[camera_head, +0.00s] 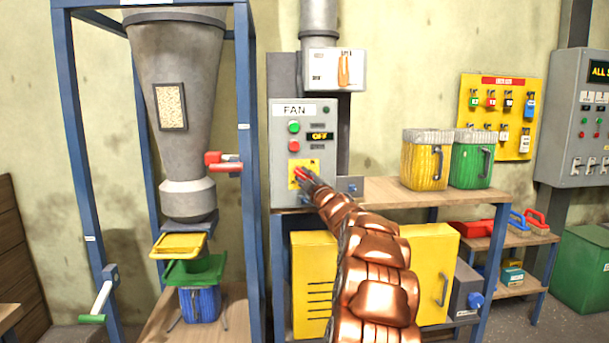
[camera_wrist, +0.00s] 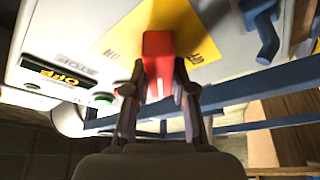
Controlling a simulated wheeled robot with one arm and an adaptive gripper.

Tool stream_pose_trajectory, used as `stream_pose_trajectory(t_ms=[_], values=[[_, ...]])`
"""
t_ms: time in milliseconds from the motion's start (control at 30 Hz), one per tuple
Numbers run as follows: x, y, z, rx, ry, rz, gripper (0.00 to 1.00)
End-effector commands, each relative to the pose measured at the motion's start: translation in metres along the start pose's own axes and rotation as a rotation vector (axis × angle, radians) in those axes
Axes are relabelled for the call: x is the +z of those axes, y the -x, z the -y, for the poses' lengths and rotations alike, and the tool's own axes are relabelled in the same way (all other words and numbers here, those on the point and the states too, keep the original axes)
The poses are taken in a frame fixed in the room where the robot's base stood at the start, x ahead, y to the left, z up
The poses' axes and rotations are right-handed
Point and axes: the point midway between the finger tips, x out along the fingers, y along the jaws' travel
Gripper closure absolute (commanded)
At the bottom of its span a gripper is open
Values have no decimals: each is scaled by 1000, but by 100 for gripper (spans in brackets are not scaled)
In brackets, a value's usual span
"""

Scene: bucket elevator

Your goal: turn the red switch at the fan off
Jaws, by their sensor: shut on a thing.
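The red switch (camera_wrist: 158,52) sits on a yellow plate (camera_wrist: 142,24) low on the box's front. In the head view, the switch (camera_head: 300,173) is small and partly covered by my gripper (camera_head: 306,180). In the wrist view, my gripper (camera_wrist: 159,90) is shut on the switch, one finger on each side.
A green button (camera_head: 293,127) and a red button (camera_head: 293,146) sit above the switch. A blue lever (camera_wrist: 262,28) is close by. A wooden shelf (camera_head: 380,192) with yellow (camera_head: 424,165) and green buckets (camera_head: 470,165) stands right. A hopper with a red-handled valve (camera_head: 222,160) is left.

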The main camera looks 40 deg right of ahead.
Motion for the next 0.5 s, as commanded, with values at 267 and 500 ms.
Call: stream_pose_trajectory(t_ms=[267,500], values=[[-2,-1,-4,-98,243,0,100],[-2,-1,-3,-171,418,-2,100]])
